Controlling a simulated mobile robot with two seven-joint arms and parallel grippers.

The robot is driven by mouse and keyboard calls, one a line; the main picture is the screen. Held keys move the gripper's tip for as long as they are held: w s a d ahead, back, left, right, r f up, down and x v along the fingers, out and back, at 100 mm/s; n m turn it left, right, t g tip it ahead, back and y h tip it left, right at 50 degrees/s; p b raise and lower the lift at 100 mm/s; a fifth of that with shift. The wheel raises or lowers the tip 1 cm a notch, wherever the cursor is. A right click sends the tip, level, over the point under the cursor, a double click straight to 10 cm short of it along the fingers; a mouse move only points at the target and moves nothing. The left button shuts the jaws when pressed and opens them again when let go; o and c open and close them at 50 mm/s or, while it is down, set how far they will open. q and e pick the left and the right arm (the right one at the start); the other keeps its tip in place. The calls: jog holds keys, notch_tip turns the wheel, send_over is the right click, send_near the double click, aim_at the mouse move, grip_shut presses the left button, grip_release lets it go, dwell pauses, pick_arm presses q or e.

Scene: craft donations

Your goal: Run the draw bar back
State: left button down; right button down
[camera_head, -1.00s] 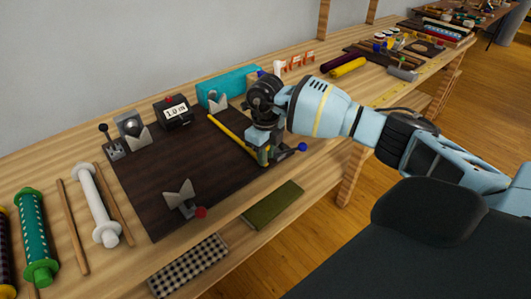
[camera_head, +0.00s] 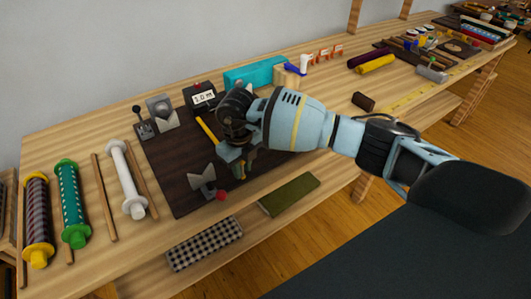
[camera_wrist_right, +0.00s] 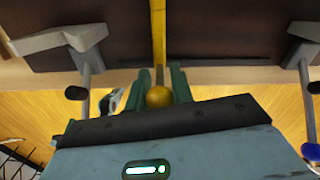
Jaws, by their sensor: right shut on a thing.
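The draw bar, a thin yellow bar (camera_head: 206,129), lies across the dark board (camera_head: 177,172); its near part is hidden behind my right gripper in the head view. The wrist view shows the yellow bar (camera_wrist_right: 158,40) running away between my fingers, with a round yellow knob (camera_wrist_right: 158,97) at its near end. My right gripper (camera_head: 236,170), also in the wrist view (camera_wrist_right: 157,84), is shut on the bar near this knob, at the board's front edge. My left gripper is not in view.
A grey forked post (camera_head: 203,180) with a red knob (camera_head: 220,195) stands just left of my right gripper. A counter (camera_head: 204,97), lever (camera_head: 142,122) and teal box (camera_head: 254,74) stand behind. Spools and rods lie left. A checked cloth (camera_head: 204,243) lies below.

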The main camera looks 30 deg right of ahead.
jog(key=a, duration=0.4)
jog(key=shift+s+r, duration=0.1)
jog(key=shift+a, duration=0.3)
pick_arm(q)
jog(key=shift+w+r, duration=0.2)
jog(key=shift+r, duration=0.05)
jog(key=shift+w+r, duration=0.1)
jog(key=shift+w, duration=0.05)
pick_arm(e)
jog(key=shift+a, duration=0.1)
jog(key=c, duration=1.2)
grip_release()
jog(key=shift+a, duration=0.15)
jog(key=shift+c, duration=0.2)
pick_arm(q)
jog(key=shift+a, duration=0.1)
